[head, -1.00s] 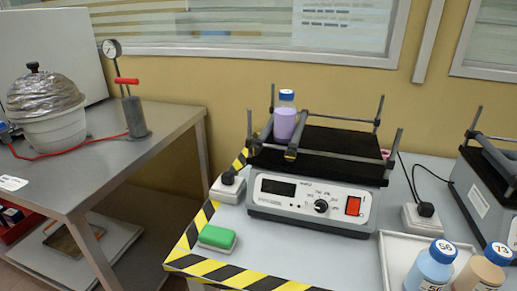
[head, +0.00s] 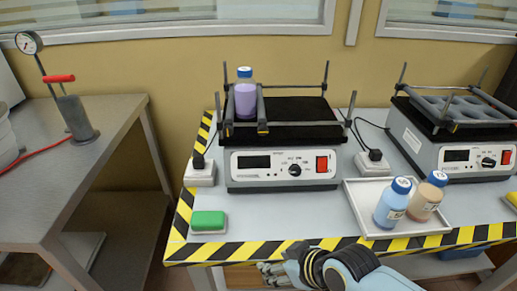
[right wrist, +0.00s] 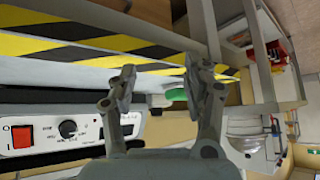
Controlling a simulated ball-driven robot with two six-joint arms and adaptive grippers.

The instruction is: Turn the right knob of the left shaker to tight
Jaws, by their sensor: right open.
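The left shaker (head: 236,180) stands on the bench in the head view, with a dark platform and metal bars. Its front has a display, a black dial (head: 295,170) and a red switch (head: 322,164). A purple-filled bottle (head: 245,100) stands upright between bars on its left side. No clearly separate knob shows at the platform's right side. My right gripper (head: 272,274) is open and empty in front of the bench edge, below the shaker. In the right wrist view, its spread fingers (right wrist: 160,68) are apart from the shaker panel (right wrist: 40,136). My left gripper is not in view.
A tray (head: 360,208) holds a blue bottle (head: 391,205) and a tan bottle (head: 428,198), right of the shaker. A green block (head: 208,221) lies front left. A second shaker (head: 420,155) stands right. Striped tape (head: 300,246) marks the bench edge.

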